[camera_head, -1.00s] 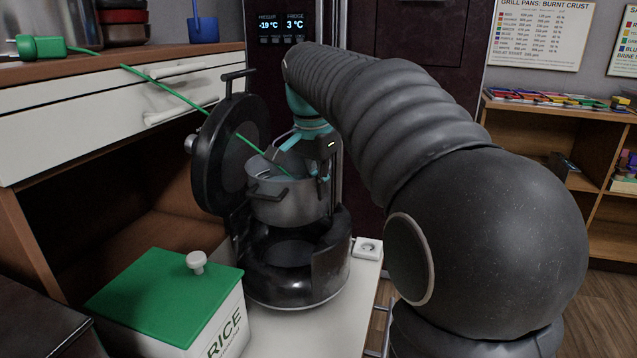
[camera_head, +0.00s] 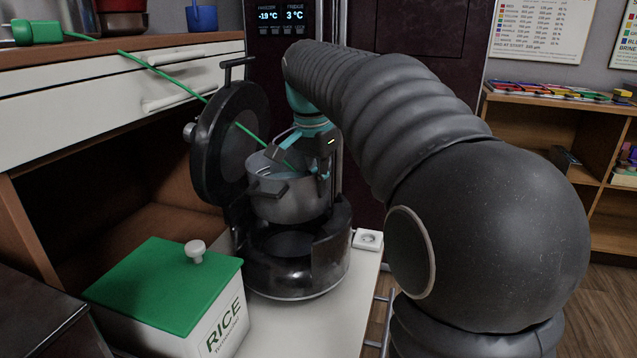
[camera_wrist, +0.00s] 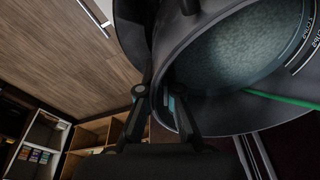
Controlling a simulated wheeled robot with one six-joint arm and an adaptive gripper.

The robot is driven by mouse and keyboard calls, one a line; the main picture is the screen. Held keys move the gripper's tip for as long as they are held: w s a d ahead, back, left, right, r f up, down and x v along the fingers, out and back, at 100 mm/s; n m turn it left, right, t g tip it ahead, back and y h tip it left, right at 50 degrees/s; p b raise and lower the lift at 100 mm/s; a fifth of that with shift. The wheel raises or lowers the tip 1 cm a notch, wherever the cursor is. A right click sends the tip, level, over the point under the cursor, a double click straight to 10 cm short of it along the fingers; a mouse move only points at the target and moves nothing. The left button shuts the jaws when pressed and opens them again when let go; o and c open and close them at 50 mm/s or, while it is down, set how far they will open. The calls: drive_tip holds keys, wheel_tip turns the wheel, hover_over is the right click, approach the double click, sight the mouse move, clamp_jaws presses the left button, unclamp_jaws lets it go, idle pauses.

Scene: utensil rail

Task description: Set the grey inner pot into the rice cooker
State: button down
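The grey inner pot (camera_head: 290,203) hangs above the rice cooker (camera_head: 297,262), roughly over its open well, with a gap between them. My gripper (camera_head: 298,168) is at the pot's far right rim. In the wrist view my gripper (camera_wrist: 165,115) has its fingers on either side of the pot wall, closed on the rim. The inside of the pot (camera_wrist: 255,50) shows water-level style markings there. The rice cooker's black lid (camera_head: 228,145) stands open to the left. The lower part of the well is partly hidden by the cooker's front.
A rice box (camera_head: 165,290) with a green lid stands front left. A white socket (camera_head: 367,239) is right of the cooker.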

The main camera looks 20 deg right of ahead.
drive_tip(key=shift+f, duration=0.2)
drive_tip(key=shift+f+b, duration=3.65)
drive_tip(key=shift+f, duration=1.85)
drive_tip(key=c, duration=1.2)
unclamp_jaws()
drive_tip(key=shift+c, duration=0.2)
drive_tip(key=shift+s+d+f, duration=0.1)
drive_tip(key=r, duration=0.4)
drive_tip(key=a+r, duration=0.1)
drive_tip(key=r, duration=0.3)
drive_tip(key=s+r, duration=0.1)
drive_tip(key=r, duration=0.3)
drive_tip(key=shift+a, duration=0.35)
